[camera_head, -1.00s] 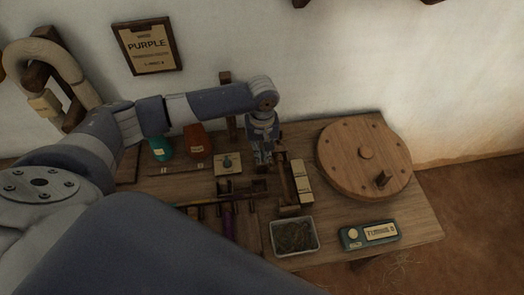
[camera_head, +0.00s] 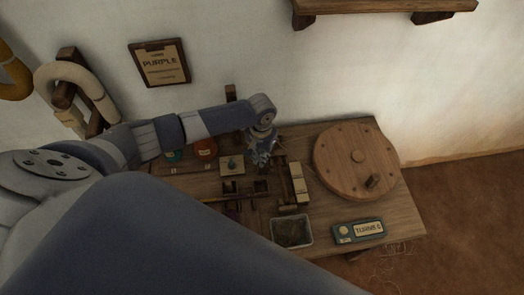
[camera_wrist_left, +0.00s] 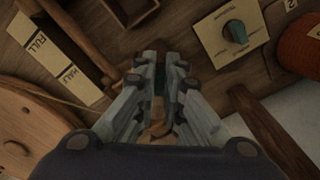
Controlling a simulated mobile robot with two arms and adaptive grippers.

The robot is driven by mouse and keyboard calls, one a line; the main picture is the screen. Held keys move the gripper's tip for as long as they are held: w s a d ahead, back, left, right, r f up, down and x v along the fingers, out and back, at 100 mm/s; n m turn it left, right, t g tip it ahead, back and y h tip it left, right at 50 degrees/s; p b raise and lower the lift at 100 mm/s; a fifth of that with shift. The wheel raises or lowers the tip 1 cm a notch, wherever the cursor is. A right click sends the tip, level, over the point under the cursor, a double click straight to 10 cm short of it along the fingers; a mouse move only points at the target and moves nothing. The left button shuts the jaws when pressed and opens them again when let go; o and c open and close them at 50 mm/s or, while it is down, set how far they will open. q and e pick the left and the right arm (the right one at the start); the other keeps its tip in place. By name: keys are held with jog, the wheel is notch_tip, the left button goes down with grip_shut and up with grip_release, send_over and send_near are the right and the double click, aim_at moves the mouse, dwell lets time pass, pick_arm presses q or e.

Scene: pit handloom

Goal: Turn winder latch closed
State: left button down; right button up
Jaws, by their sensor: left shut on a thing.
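My left gripper (camera_head: 262,152) points down at the bench, between a cream plate with a teal knob (camera_head: 232,162) and a dark wooden bar frame (camera_head: 283,178). In the left wrist view my left gripper (camera_wrist_left: 160,75) has its fingers close together around a small tan piece (camera_wrist_left: 156,118), mostly hidden by the fingers. It may be the winder latch; I cannot tell which way it is turned. The teal knob (camera_wrist_left: 237,33) stands apart from the fingers. A round wooden wheel (camera_head: 345,150) with a peg lies to the right. My right gripper is not in view.
A grey tray (camera_head: 309,238) and a teal turns counter (camera_head: 345,239) sit at the bench's front. Cream FULL and HALF labels (camera_wrist_left: 38,40) lie beside the bar frame. An orange-red spool (camera_wrist_left: 300,45) is near the knob. A wall shelf (camera_head: 385,6) hangs above.

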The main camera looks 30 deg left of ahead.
pick_arm(q)
jog(key=m, duration=0.1)
jog(key=m+p, duration=0.1)
jog(key=m, duration=0.2)
jog(key=shift+a+r+m+p, duration=0.1)
jog(key=shift+a+m+p, duration=0.2)
jog(key=shift+p, duration=0.1)
jog(key=m, duration=0.3)
jog(key=shift+w, duration=0.15)
jog(key=shift+w+a+m+p, duration=0.1)
jog(key=shift+m+p, duration=0.25)
jog(key=shift+m, duration=0.85)
jog(key=c, duration=1.7)
grip_release()
notch_tip(320, 180, up, 12)
